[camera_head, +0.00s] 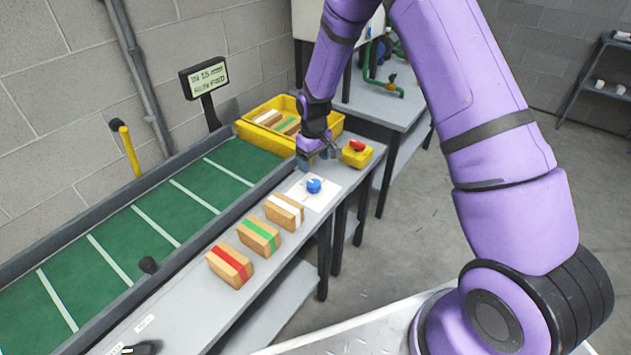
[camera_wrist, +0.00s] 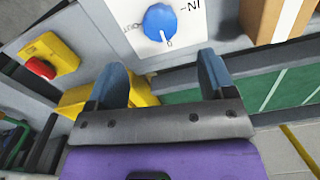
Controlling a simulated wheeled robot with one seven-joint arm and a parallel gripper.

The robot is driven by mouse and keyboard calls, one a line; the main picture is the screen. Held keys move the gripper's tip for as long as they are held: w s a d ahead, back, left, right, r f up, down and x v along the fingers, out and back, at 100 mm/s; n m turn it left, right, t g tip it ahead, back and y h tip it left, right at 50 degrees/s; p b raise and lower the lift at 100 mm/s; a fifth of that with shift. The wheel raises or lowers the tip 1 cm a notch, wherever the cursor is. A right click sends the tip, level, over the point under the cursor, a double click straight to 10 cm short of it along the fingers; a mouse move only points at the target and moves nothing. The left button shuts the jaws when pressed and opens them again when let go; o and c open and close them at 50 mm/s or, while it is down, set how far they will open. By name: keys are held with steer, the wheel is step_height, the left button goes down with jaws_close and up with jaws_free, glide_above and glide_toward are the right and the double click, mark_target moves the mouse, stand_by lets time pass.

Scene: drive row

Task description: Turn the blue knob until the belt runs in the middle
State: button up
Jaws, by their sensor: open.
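The blue knob (camera_head: 314,186) sits on a white label plate on the grey ledge beside the conveyor. It also shows in the wrist view (camera_wrist: 160,22), with a white pointer line and partly readable lettering around it. The green belt (camera_head: 150,222) with white cross stripes lies between grey side rails. My gripper (camera_head: 318,150) is just behind the knob in the head view. In the wrist view its two blue-grey fingers (camera_wrist: 162,78) are apart and empty, with the knob beyond their tips and not between them.
Boxes with red (camera_head: 231,263), green (camera_head: 259,236) and white (camera_head: 285,211) bands stand on the ledge. A yellow box with a red button (camera_head: 357,152) is right of my gripper. A yellow bin (camera_head: 268,138) and a display (camera_head: 207,77) stand at the belt's far end.

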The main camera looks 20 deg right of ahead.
mark_target(314, 183)
step_height(314, 183, down, 10)
steer(key=shift+r, duration=0.25)
steer(key=shift+c, duration=0.4)
steer(key=c, duration=0.8)
steer(key=shift+c, duration=0.2)
steer(key=shift+m, duration=0.3)
steer(key=m, duration=0.4)
steer(key=shift+m, duration=2.5)
